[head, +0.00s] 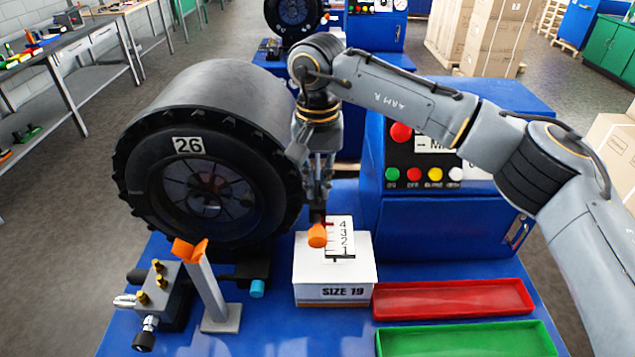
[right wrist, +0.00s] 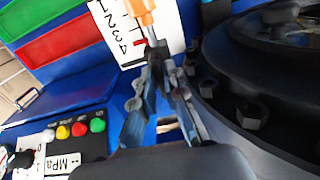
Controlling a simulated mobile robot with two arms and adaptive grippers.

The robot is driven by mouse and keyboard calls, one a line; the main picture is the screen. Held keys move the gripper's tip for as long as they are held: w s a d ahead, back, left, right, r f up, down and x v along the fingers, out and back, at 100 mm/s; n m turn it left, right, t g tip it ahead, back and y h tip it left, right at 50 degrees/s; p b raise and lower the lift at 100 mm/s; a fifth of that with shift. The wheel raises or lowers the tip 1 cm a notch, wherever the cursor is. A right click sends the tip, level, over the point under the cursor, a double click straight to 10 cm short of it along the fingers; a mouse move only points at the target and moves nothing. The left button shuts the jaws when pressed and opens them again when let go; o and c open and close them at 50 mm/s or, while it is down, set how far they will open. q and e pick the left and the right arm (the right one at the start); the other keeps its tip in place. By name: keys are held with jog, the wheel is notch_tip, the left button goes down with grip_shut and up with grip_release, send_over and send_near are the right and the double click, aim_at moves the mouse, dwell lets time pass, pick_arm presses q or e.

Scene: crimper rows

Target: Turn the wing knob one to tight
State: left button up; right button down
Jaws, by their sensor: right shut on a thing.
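An orange wing knob (head: 190,248) sits on top of a grey upright post (head: 207,290) in front of the large black wheel-like machine. My right gripper (head: 318,203) points down above the white box marked SIZE 19, to the right of that knob and apart from it. It is shut on an orange-ended piece (head: 317,236), whose thin shaft runs up between the fingertips. The right wrist view shows the fingers (right wrist: 155,62) closed at this shaft, with the orange end (right wrist: 141,10) beyond them. My left gripper is out of view.
The white box (head: 335,292) stands on the blue bench. A red tray (head: 452,300) and a green tray (head: 465,340) lie at its right. The black machine numbered 26 (head: 185,185) fills the left. A fitting block with brass parts (head: 155,290) is beside the post.

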jog(key=m+b, duration=0.2)
jog(key=m, duration=0.2)
jog(key=shift+f+b, duration=0.1)
jog(key=shift+b, duration=0.3)
jog(key=m+b, duration=0.2)
jog(key=m, duration=0.3)
jog(key=shift+m, duration=0.3)
jog(key=m+b, duration=0.1)
jog(key=m, duration=0.3)
jog(key=shift+m+b, duration=0.6)
jog(key=shift+m, duration=1.5)
jog(key=shift+r, duration=0.2)
jog(key=c, duration=1.4)
grip_release()
jog(key=shift+f, duration=0.1)
